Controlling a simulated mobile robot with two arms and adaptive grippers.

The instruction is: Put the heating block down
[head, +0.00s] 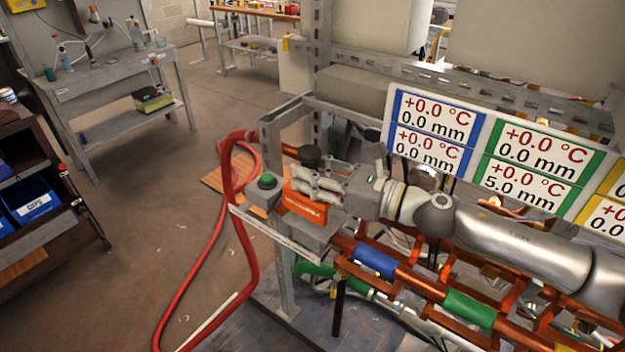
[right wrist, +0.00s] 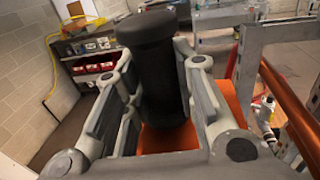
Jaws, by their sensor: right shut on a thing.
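The heating block shows as an orange block (head: 304,205) with a black upright handle (head: 309,156) on top. My right gripper (head: 312,182) comes in from the right and is shut around the handle, above the orange part. In the right wrist view the black handle (right wrist: 157,75) stands between my fingers, with the orange base (right wrist: 168,137) below. The block is over the grey metal stand (head: 318,235) at the rack's left end. I cannot tell whether it touches the stand. My left gripper is not in view.
A green button (head: 267,181) is on a grey box left of the block. A red hose (head: 235,200) loops beside the stand. Copper pipes with a blue sleeve (head: 376,261) and a green sleeve (head: 469,309) run to the right. A display board (head: 482,150) stands behind my arm.

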